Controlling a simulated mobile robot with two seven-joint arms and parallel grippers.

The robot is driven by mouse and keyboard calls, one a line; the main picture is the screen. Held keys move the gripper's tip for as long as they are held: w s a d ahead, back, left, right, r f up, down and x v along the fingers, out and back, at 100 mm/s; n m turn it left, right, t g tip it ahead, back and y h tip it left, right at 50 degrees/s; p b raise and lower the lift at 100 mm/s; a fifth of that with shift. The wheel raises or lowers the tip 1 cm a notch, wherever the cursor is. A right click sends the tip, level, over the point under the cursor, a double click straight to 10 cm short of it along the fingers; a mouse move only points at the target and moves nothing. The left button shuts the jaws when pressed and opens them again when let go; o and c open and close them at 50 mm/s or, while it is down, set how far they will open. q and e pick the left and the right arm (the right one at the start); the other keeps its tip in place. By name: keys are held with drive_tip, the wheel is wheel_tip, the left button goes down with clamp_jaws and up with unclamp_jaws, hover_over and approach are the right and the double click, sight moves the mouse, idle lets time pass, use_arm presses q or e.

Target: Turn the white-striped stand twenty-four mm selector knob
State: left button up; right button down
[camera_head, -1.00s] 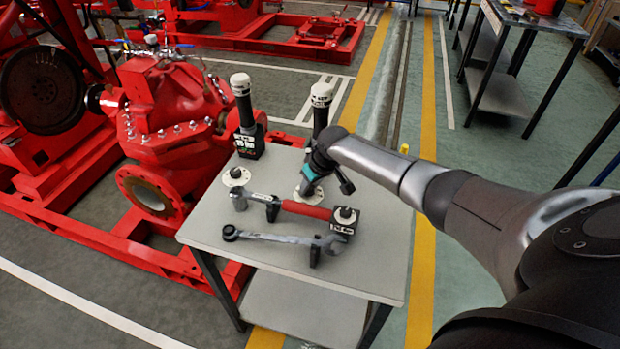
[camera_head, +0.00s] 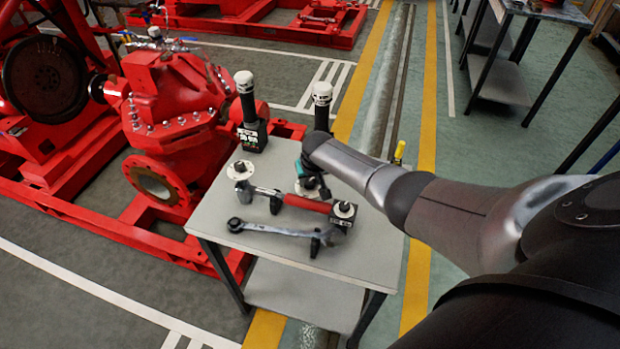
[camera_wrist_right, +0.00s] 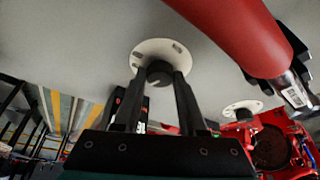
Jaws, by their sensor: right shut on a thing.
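My right gripper (camera_head: 309,184) points down at the table from above. In the right wrist view its two dark fingers (camera_wrist_right: 157,85) stand on either side of a dark round knob (camera_wrist_right: 158,72), shut on it. The knob sits at the centre of a white slotted disc (camera_wrist_right: 163,49). In the head view my wrist hides much of this knob and disc. I cannot make out any white stripe or size marking on it. A second dark knob on a white disc (camera_head: 240,170) stands at the table's left, apart from the gripper. My left gripper is out of view.
A red pump (camera_head: 170,105) stands left of the table.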

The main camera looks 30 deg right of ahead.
drive_tip(key=shift+c, duration=2.3)
unclamp_jaws()
drive_tip(key=shift+s+r+p, duration=0.15)
drive_tip(key=shift+r+p, duration=0.25)
drive_tip(key=shift+r, duration=0.1)
drive_tip(key=p+v, duration=0.6)
drive_tip(key=v, duration=0.8)
drive_tip(key=shift+a, duration=0.15)
drive_tip(key=shift+s, duration=0.1)
